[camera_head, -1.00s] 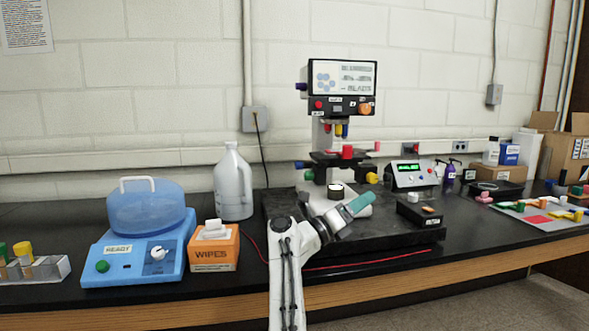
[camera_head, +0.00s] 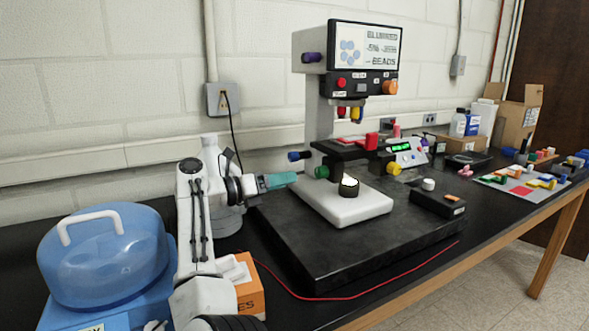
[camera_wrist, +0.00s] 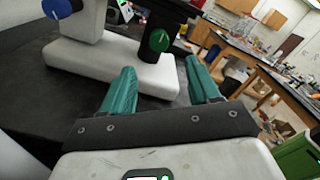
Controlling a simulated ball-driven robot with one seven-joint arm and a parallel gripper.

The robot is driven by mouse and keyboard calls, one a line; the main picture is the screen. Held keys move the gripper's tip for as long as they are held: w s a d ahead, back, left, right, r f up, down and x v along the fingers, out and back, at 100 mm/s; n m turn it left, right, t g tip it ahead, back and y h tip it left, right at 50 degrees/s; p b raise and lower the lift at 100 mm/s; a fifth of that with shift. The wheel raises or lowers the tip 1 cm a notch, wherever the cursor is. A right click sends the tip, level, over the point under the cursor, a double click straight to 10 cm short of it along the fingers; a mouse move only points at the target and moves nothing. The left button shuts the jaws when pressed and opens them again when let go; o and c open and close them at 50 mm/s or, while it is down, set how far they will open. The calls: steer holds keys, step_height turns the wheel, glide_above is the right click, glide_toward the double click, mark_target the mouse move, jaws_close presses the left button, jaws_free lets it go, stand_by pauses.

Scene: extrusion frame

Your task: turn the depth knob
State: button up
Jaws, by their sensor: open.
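The microscope-like instrument (camera_head: 325,95) has several coloured knobs; I cannot read which is labelled depth. A green knob (camera_head: 321,172) is low on its left side, below a blue knob (camera_head: 298,156). In the wrist view, the green knob (camera_wrist: 159,40) has a pale pointer line and shows ahead, between and beyond my fingertips; the blue knob (camera_wrist: 58,8) is at upper left. A yellow knob (camera_head: 393,168), an orange knob (camera_head: 390,88) and a purple knob (camera_head: 312,58) also show. My gripper (camera_wrist: 160,68) has teal fingers, is open and empty, and is apart from the green knob.
The instrument stands on a black slab (camera_head: 345,245) on the bench. A white jug (camera_head: 228,210) stands behind my arm. A blue domed device (camera_head: 105,250) and an orange box (camera_head: 250,292) are at left. A small black box (camera_head: 437,204) lies on the slab's right; a red cable runs along the front.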

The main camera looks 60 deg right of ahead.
mark_target(317, 173)
steer(key=p+x, duration=0.2)
steer(key=x, duration=0.8)
steer(key=shift+s+d+r, duration=0.1)
steer(key=shift+d, duration=0.2)
steer(key=c, duration=1)
steer(key=shift+n, duration=0.3)
